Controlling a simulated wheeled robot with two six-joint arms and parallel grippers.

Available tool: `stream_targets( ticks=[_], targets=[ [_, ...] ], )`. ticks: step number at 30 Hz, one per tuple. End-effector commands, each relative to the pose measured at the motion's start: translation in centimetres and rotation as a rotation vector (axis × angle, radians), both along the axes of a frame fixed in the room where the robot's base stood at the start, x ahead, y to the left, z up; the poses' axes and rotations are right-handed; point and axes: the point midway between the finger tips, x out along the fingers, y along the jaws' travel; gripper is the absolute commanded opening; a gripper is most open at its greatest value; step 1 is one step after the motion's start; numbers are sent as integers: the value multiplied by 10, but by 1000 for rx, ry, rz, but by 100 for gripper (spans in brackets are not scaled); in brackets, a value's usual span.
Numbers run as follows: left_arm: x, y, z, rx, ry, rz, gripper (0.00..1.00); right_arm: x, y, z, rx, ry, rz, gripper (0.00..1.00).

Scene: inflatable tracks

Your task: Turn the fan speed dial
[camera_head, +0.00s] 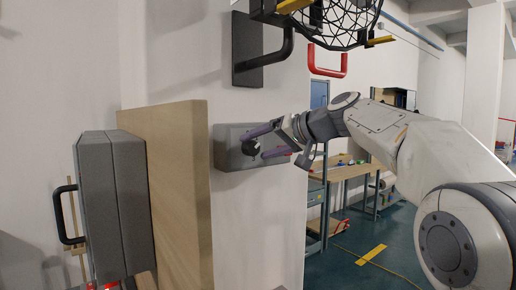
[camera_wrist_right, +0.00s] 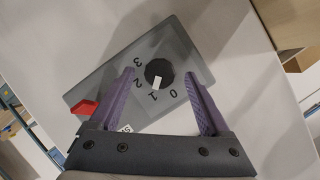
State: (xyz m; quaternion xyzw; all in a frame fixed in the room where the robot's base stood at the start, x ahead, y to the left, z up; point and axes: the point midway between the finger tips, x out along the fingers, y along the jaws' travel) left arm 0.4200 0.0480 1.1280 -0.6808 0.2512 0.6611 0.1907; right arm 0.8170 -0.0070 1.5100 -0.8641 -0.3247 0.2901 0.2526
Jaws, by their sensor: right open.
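The fan speed dial (camera_wrist_right: 159,73) is a round black knob with a white pointer mark. It sits on a grey box (camera_head: 229,158) fixed to the white wall, marked 0, 1, 2 and 3 around the dial. In the right wrist view the pointer faces down, close to the 1. My right gripper (camera_head: 258,146) is open, its purple fingers on either side of the dial with space visible between each finger and the knob. The fingers also show in the right wrist view (camera_wrist_right: 162,85). I cannot tell how deep they reach along the dial. My left gripper is not in view.
A wooden panel (camera_head: 180,190) and a grey case (camera_head: 115,200) with a black handle stand left of the box. A black handle (camera_head: 265,62) and a caged fan (camera_head: 345,20) are above. A red part (camera_wrist_right: 84,107) sits at the box's edge. A workbench (camera_head: 345,172) stands behind.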

Motion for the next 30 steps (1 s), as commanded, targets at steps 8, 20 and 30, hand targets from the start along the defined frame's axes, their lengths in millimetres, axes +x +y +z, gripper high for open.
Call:
stream_targets(
  ticks=[8, 20, 30],
  targets=[
    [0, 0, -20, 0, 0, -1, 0, -33, -40, 16, 0, -5, -6, 81],
    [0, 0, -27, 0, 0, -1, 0, -59, -68, 32, -1, -2, -3, 81],
    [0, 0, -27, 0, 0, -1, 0, -59, -68, 32, 0, -1, -2, 81]
  ],
)
